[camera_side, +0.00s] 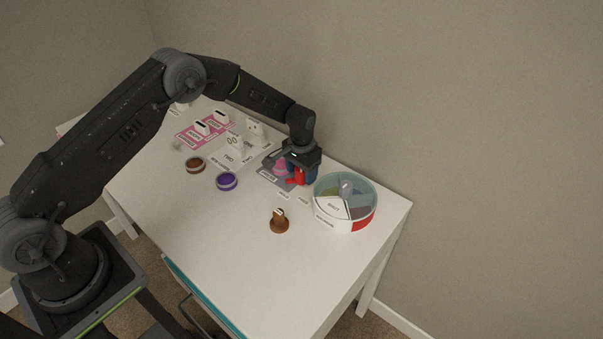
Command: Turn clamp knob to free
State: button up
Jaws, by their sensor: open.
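My gripper (297,168) is at the right part of the table, pointing down over a small grey plate (268,178). A pink knob-like piece (280,168) and a red piece (296,178) are right at the fingers. The gripper is open; whether its fingers touch these pieces cannot be told. A blue part beside the red piece is partly covered by the gripper. I cannot tell which piece is the clamp knob, and the labels on the grey plate are too small to read.
A round sectioned container (366,217) stands close to the right of the gripper. A brown knob (279,226), a purple disc (227,182) and a brown disc (195,165) sit on the white table (220,246). Labelled panels (187,139) with switches lie to the left. The front of the table is clear.

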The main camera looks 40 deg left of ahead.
notch_tip(320, 180, up, 13)
dwell(0.3)
jog(key=s+r+t, duration=0.3)
jog(key=s+r, duration=1.1)
jog(key=r, duration=0.5)
jog(key=s+t, duration=0.2)
jog(key=s, duration=1.8)
jog(key=shift+s+a+r+n+t, duration=0.3)
jog(key=shift+s+n, duration=0.1)
